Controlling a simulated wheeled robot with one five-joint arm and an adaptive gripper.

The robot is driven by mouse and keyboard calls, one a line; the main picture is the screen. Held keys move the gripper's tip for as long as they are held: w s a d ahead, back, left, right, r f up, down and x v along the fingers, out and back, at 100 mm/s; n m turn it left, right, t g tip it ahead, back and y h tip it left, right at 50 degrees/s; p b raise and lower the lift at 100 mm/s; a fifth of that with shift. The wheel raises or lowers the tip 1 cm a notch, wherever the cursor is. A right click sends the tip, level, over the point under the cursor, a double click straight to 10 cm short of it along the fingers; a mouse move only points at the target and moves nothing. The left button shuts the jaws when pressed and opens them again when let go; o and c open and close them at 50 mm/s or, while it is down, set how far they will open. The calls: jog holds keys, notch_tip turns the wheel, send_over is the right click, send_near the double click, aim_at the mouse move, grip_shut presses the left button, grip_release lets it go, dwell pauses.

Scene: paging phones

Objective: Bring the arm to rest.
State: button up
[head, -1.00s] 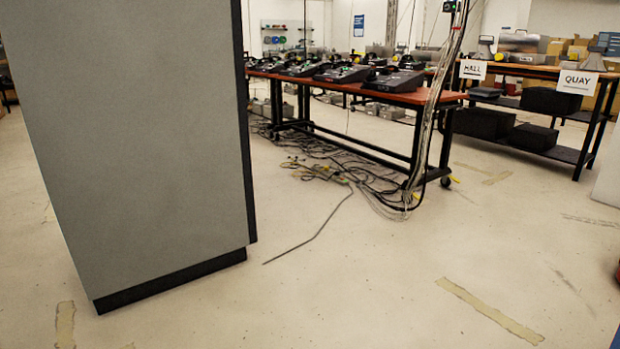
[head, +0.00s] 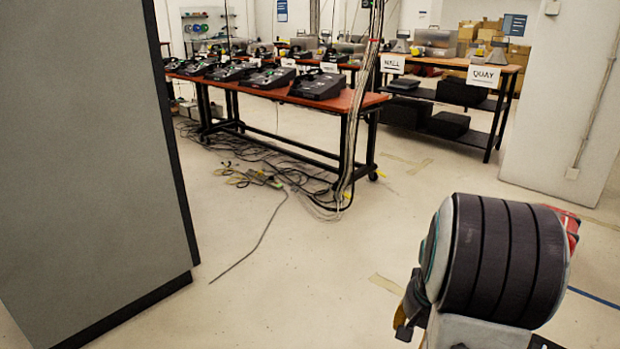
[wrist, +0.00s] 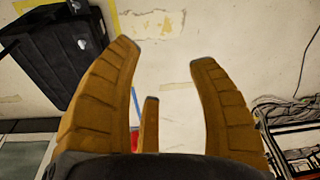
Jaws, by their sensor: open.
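My gripper (wrist: 165,55) shows in the wrist view with its brown, ribbed fingers spread wide and nothing between them. The rest of the gripper is hidden there. The arm is over open floor and apart from the tables.
A large grey cabinet (head: 85,170) stands close on the left. A red-topped table (head: 340,103) holds several black phones, with cables (head: 265,180) on the floor below. A white pillar (head: 560,110) stands right.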

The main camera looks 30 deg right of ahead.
jog(key=s+a+r+n+t+p, duration=0.1)
jog(key=s+a+r+n+p, duration=0.1)
jog(key=a+r+n+p, duration=0.3)
jog(key=s+a+r+n+t+y+p, duration=0.1)
jog(key=s+a+r+n+p, duration=0.2)
jog(key=a+r+p, duration=1)
jog(key=shift+a+r+n, duration=1.5)
jog(key=shift+a+r, duration=1.3)
jog(key=shift+r, duration=2.75)
jog(key=shift+s, duration=0.1)
